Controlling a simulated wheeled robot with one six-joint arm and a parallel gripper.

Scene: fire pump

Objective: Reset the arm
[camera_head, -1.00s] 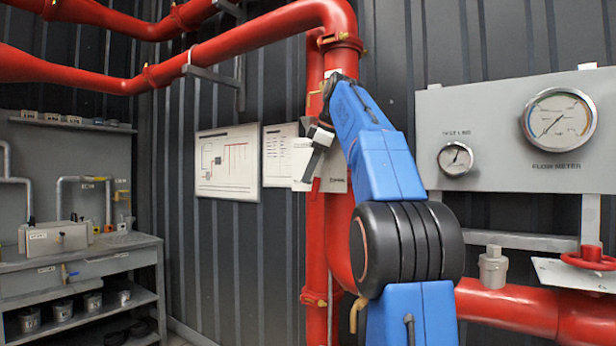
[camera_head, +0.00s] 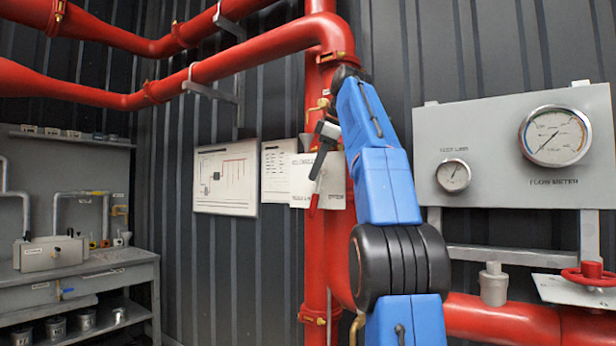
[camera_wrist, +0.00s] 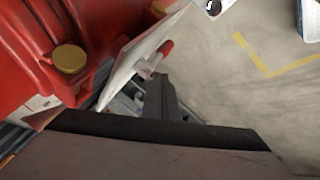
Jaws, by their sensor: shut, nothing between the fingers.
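My arm is blue with a black joint and rises in front of the red vertical pipe (camera_head: 316,240) in the head view. My gripper (camera_head: 316,176) hangs from its upper end, beside the pipe and in front of a white sign (camera_head: 332,200). The gripper is shut and holds nothing. In the wrist view the dark gripper (camera_wrist: 160,88) points away over the floor.
A gauge panel (camera_head: 482,170) with a flow meter (camera_head: 554,136) is on the right, above a red hand wheel (camera_head: 588,274). A grey workbench (camera_head: 100,262) stands at the left. In the wrist view, red pipework (camera_wrist: 60,45) is close at left, and open floor (camera_wrist: 250,105) lies right.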

